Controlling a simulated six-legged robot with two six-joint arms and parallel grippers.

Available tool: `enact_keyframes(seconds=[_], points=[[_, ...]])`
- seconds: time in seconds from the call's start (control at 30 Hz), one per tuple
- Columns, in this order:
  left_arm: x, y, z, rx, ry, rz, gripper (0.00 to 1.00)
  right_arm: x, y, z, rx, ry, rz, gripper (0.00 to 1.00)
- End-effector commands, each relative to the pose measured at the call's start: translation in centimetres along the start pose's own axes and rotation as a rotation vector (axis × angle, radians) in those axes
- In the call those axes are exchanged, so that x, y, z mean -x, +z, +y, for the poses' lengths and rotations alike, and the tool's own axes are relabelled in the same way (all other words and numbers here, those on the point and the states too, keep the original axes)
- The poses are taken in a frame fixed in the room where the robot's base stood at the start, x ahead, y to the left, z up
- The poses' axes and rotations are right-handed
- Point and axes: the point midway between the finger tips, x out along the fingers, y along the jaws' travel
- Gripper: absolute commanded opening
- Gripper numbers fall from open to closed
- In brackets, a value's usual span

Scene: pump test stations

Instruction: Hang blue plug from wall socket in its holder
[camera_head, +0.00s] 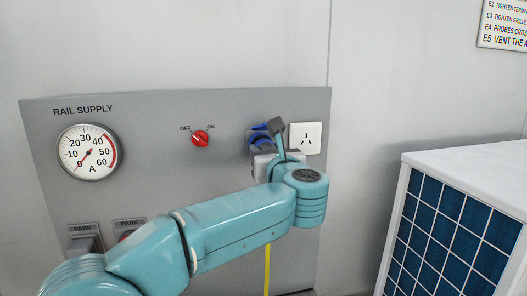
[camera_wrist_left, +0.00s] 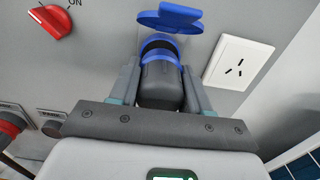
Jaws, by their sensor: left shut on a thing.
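The blue plug has a dark grey body (camera_wrist_left: 160,82) and a blue collar. It points at the blue wall socket, whose blue lid (camera_wrist_left: 170,17) stands raised; I cannot tell how deep the plug sits. My left gripper (camera_wrist_left: 160,90) is shut on the plug's body, one finger on each side. In the head view my left gripper (camera_head: 264,150) is at the socket (camera_head: 260,133), and my wrist partly hides the plug. My right gripper is not in view.
The grey panel (camera_head: 225,115) carries a gauge (camera_head: 88,152), a red OFF/ON knob (camera_head: 200,139) and a white outlet (camera_head: 306,138) close right of the socket. A yellow cable (camera_head: 267,270) hangs below my arm. A white-topped cabinet (camera_head: 470,160) stands right.

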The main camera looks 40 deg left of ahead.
Motion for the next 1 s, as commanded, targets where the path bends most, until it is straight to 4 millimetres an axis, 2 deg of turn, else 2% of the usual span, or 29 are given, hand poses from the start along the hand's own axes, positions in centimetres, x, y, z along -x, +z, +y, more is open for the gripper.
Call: enact_keyframes(seconds=[1.0], points=[[3.8,0.0,0.0,0.0,0.0,-0.001,0.0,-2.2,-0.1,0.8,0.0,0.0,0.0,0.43]])
